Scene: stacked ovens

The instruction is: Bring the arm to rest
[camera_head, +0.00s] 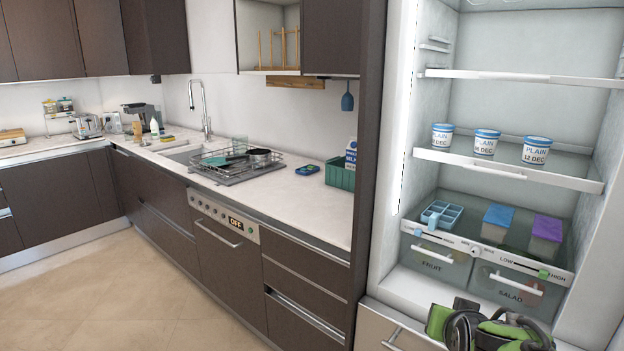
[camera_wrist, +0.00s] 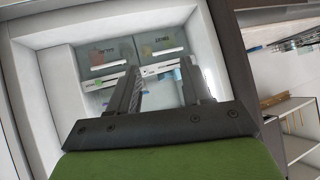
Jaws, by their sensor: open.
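My arm (camera_head: 488,329), green and black, is folded low at the bottom right of the head view, in front of the open fridge. My gripper (camera_wrist: 162,78) shows in the wrist view with its two dark fingers apart and nothing between them. The fingers point toward the fridge interior, with the drawer fronts (camera_wrist: 158,48) behind them. That view looks upside down. In the head view I cannot make out the fingers clearly.
The fridge holds three PLAIN tubs (camera_head: 486,142) on a shelf, with a blue tray (camera_head: 441,215) and blue-lidded (camera_head: 497,222) and purple-lidded (camera_head: 545,235) boxes below. A dish rack (camera_head: 236,163) and green crate (camera_head: 340,174) stand on the left counter. The floor (camera_head: 130,290) is clear.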

